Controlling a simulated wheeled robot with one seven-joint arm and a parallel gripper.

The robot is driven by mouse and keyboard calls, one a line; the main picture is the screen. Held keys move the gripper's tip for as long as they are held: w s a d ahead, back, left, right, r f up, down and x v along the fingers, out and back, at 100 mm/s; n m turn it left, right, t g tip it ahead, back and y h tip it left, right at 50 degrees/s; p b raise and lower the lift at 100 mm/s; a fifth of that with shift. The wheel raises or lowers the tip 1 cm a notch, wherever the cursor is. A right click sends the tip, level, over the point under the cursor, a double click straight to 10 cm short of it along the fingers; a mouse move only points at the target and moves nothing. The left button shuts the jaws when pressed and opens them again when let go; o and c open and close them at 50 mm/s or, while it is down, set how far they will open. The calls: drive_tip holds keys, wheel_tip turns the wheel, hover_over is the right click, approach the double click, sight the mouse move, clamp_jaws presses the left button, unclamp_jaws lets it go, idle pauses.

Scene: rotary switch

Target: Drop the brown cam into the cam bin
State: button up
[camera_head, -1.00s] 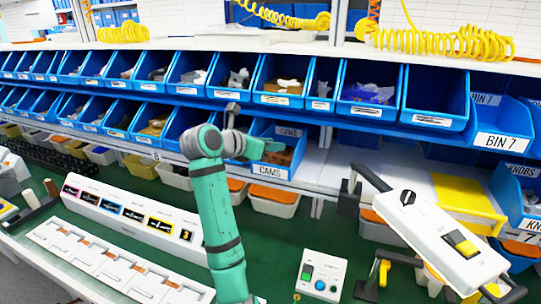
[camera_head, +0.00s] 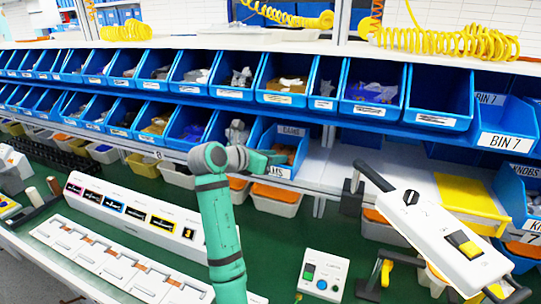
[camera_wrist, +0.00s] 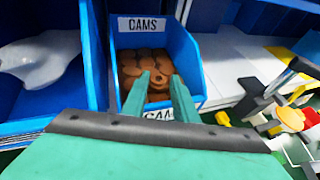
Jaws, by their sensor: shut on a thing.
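The blue cam bin (camera_head: 301,139), labelled CAMS, stands on the lower shelf, right of my arm. In the wrist view the same bin (camera_wrist: 186,52) holds several brown round cams (camera_wrist: 135,62). My gripper (camera_head: 280,158) is at the bin's front, and in the wrist view its green fingers (camera_wrist: 160,80) point into the bin, over the cams. It is shut on a brown cam (camera_wrist: 158,75) between the fingertips, which is hard to tell from the cams behind it. Part of the bin front is hidden by my gripper.
Blue bins fill both shelf rows, with a bin of white parts (camera_wrist: 40,60) to the left in the wrist view. A white switch unit (camera_head: 440,235) stands at the right. Bare white shelf (camera_head: 325,170) lies right of the cam bin.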

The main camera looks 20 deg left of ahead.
drive_tip(key=shift+d, duration=0.1)
drive_tip(key=o, duration=1)
drive_tip(key=shift+s, duration=0.1)
drive_tip(key=shift+a, duration=0.2)
drive_tip(key=shift+r, duration=0.25)
drive_tip(key=shift+r+v, duration=0.2)
drive_tip(key=shift+v, duration=6)
drive_tip(key=shift+w+d, duration=0.1)
drive_tip(key=shift+w, duration=0.15)
